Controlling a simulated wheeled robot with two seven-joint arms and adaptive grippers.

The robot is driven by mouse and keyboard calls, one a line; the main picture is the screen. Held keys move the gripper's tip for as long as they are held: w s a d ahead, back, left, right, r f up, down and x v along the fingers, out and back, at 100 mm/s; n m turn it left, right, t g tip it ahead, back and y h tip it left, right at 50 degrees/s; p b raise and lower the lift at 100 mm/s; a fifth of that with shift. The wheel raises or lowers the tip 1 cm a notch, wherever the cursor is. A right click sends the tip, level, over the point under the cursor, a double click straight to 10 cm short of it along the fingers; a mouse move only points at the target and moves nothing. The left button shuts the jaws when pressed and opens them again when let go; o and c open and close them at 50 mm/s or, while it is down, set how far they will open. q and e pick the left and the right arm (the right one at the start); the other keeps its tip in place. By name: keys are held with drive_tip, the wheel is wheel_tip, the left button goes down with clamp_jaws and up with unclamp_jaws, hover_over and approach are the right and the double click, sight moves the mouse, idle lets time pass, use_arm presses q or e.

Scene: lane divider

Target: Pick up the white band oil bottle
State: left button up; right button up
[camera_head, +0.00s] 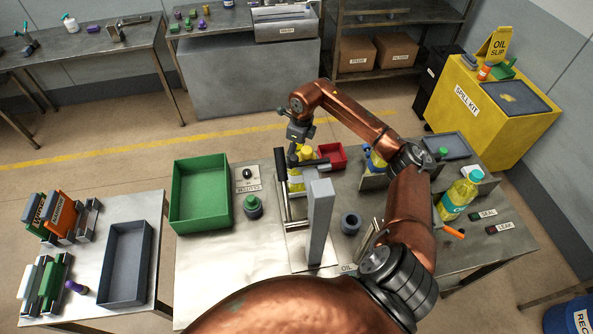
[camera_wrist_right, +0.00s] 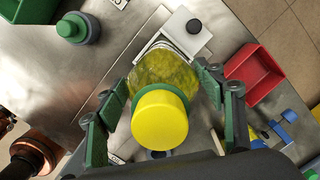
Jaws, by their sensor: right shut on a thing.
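An oil bottle (camera_wrist_right: 165,75) with yellow oil, a yellow cap and a green collar stands between the green-padded fingers of my right gripper (camera_wrist_right: 162,92). The fingers are shut on its sides. In the head view the same bottle (camera_head: 296,184) shows as yellow below my right gripper (camera_head: 300,147), beside a tall grey post. A pale band or edge shows near its far end in the wrist view, but most of its label is hidden. Another yellow bottle (camera_head: 377,161) with blue on it stands to the right, partly behind my right arm. My left gripper is not in view.
A green bin (camera_head: 201,215) and a green-topped dark container (camera_head: 253,206) lie left of the post (camera_head: 321,220). A red bin (camera_head: 332,154) is close behind the bottle. A large green-banded bottle (camera_head: 458,196) stands at the right. The front left of the table is bare.

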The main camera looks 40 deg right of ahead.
drive_tip(key=c, duration=0.5)
drive_tip(key=shift+w+d, duration=0.1)
drive_tip(key=shift+r, duration=0.2)
